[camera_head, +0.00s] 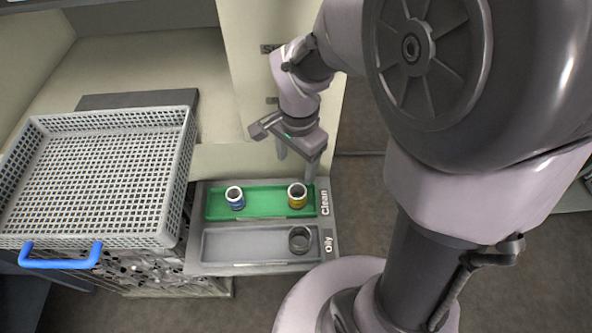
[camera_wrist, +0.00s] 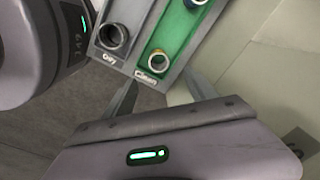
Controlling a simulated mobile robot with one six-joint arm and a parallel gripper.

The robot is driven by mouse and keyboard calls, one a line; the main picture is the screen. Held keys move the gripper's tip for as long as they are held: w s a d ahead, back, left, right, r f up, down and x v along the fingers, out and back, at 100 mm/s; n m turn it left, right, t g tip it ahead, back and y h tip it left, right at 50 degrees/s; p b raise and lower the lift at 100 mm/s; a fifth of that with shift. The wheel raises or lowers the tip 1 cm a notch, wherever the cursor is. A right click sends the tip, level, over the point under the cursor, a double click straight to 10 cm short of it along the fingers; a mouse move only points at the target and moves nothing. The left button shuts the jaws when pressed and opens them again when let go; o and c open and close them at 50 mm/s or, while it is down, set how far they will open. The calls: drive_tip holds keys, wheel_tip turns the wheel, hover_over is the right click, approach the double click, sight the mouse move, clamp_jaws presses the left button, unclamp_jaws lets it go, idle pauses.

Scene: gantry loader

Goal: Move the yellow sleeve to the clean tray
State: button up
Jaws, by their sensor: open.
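The yellow sleeve (camera_head: 297,197) stands upright in the green clean tray (camera_head: 266,203), at its right end beside the "Clean" label. In the wrist view the yellow sleeve (camera_wrist: 158,59) stands near the "Clean" end of the green tray (camera_wrist: 176,36). My gripper (camera_head: 296,170) is open and empty, above and slightly behind the yellow sleeve, apart from it. In the wrist view the two fingers of my gripper (camera_wrist: 163,94) are spread with nothing between them.
A blue sleeve (camera_head: 235,198) stands at the left of the green tray. A dark grey sleeve (camera_head: 300,239) stands in the grey oily tray (camera_head: 245,244). A large mesh basket (camera_head: 186,150) with a blue handle (camera_head: 60,262) is to the left. Green tray middle is clear.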

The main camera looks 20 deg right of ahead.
drive_tip(key=s+a+r+n+t+y, duration=0.1)
drive_tip(key=s+a+r+n+t, duration=0.1)
drive_tip(key=s+r+n, duration=0.2)
drive_tip(key=s+a+r+n+t, duration=0.2)
drive_tip(key=s+r+n+t, duration=0.1)
drive_tip(key=s+r, duration=0.5)
drive_tip(key=shift+a+r+n+y, duration=0.4)
drive_tip(key=shift+r+n, duration=0.3)
drive_tip(key=shift+n, duration=0.1)
